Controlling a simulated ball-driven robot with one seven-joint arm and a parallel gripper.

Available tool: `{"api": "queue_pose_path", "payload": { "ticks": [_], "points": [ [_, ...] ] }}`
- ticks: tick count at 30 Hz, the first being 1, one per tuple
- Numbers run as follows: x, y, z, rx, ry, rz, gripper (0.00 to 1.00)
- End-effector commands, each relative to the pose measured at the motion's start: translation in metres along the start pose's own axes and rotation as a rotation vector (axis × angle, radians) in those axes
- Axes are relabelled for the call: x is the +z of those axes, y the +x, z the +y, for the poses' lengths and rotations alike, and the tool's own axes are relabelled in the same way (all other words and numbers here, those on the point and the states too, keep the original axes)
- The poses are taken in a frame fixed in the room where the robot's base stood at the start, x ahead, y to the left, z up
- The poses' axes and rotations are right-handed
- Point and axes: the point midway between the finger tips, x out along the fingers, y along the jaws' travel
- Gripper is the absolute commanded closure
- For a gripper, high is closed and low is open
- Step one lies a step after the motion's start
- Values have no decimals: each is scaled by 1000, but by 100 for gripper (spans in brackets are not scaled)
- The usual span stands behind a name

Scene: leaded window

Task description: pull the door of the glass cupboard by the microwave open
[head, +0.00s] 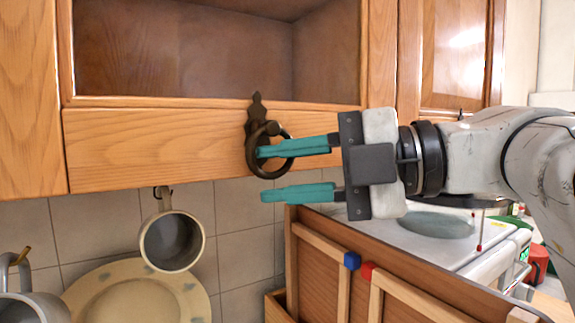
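The glass cupboard (90,155) is wooden and hangs on the wall; its door frame surrounds a pane (180,50) showing the brown inside. The door appears shut. A dark metal ring handle (250,163) hangs from a pointed plate on the door's lower rail. My gripper (264,174) reaches in from the right with two teal fingers apart. The upper finger overlaps the ring; I cannot tell whether it passes through or in front of it. The lower finger is below the ring. Nothing is between the fingers. I cannot identify the microwave for certain.
A grey mug (172,242) hangs under the cupboard, above a cream plate (130,295). Another grey vessel (35,305) is at lower left. A wooden cabinet (320,275) with a blue knob and a red knob stands below my gripper, before a white appliance (450,250).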

Motion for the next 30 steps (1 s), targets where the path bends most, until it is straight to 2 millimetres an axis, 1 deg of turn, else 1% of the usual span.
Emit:
{"api": "queue_pose_path", "payload": {
  "ticks": [7,8,18,30],
  "points": [
    [0,1,0,0,0,-1,66],
    [0,1,0,0,0,-1,68],
    [0,0,0,0,0,-1,100],
    [0,0,-1,-2,1,-1,100]
  ]
}}
